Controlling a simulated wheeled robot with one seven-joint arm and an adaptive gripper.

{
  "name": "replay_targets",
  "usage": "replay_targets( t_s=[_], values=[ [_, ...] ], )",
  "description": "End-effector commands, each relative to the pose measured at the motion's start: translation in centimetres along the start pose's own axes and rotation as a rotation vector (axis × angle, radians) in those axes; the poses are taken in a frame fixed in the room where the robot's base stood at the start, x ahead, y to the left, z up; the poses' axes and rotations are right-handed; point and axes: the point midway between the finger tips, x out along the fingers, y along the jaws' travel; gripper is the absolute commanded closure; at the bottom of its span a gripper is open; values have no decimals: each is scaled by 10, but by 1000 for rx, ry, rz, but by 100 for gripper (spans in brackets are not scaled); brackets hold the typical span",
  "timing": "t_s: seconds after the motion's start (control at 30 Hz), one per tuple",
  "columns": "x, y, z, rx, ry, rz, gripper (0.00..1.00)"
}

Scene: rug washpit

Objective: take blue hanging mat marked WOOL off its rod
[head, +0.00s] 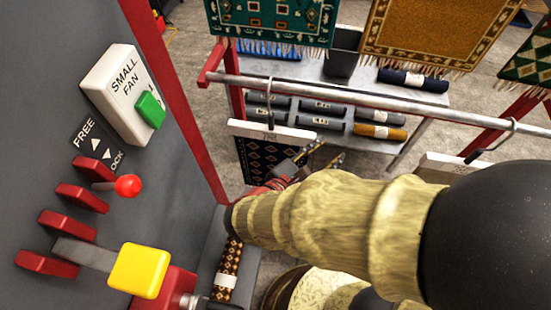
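A hook (270,105) joins the bar to the long metal rod (350,100). I cannot read a WOOL mark on it. The mat's lower right part is hidden behind my gripper and the sleeved arm. My gripper (325,155) is just right of the mat, its fingers small and apart, and it looks open and empty. I cannot tell whether it touches the mat.
A grey panel at left carries a SMALL FAN box (122,92), a red-knobbed lever (127,186) and a yellow block (139,270). A red post (180,95) stands beside it. Rolled rugs lie on a shelf (345,68) behind the rod. Another white hanger (450,165) is at right.

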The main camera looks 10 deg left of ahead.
Motion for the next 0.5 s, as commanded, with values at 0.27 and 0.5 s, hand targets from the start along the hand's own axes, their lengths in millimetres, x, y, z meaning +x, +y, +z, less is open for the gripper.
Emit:
replay_targets(
  t_s=[0.27,0.5],
  values=[
    [-82,76,-65,-313,-140,477,64],
    [-108,92,-83,-373,-176,602,64]
  ],
)
